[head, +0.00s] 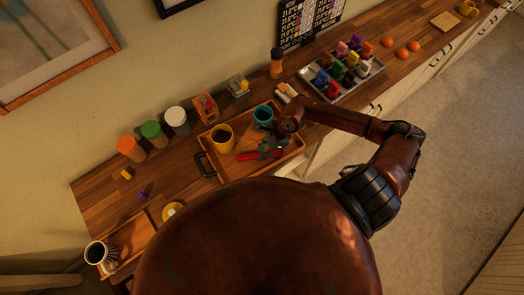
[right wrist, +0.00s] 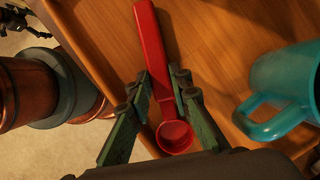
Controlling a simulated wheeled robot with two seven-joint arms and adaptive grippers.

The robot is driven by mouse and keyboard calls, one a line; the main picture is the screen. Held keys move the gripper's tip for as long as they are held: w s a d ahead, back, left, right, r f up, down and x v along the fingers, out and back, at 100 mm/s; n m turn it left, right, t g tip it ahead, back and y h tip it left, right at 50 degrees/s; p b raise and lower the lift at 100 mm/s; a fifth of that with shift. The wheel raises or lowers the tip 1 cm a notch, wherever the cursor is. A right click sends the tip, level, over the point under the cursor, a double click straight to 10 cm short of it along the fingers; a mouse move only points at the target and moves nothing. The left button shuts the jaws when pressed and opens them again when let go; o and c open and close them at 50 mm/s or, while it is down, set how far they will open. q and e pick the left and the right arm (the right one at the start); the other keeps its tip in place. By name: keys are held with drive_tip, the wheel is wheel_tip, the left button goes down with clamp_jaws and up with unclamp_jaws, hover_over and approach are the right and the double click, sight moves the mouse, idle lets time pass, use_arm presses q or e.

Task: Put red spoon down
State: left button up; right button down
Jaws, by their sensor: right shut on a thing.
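The red spoon (right wrist: 153,45) has a long flat handle and a small round bowl. My right gripper (right wrist: 163,84) is shut on it close to the bowl end. In the head view the red spoon (head: 248,156) shows under my right gripper (head: 268,147), over the wooden tray (head: 233,173). I cannot tell whether the spoon touches the tray floor. My left gripper is not in view.
A teal mug (right wrist: 285,90) stands close to the right of the gripper. A yellow mug (head: 222,138) stands in the same tray. Several jars (head: 177,120) line the wall side. A grey tray of coloured items (head: 373,68) is farther right.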

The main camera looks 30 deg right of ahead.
drive_tip(key=c, duration=1.8)
unclamp_jaws()
drive_tip(key=shift+o, duration=0.2)
drive_tip(key=shift+r, duration=0.1)
drive_tip(key=shift+d+r, duration=0.2)
drive_tip(key=shift+r, duration=0.05)
drive_tip(key=b+v, duration=0.1)
drive_tip(key=v, duration=1)
drive_tip(key=shift+r+b, duration=0.2)
drive_tip(key=shift+b, duration=0.1)
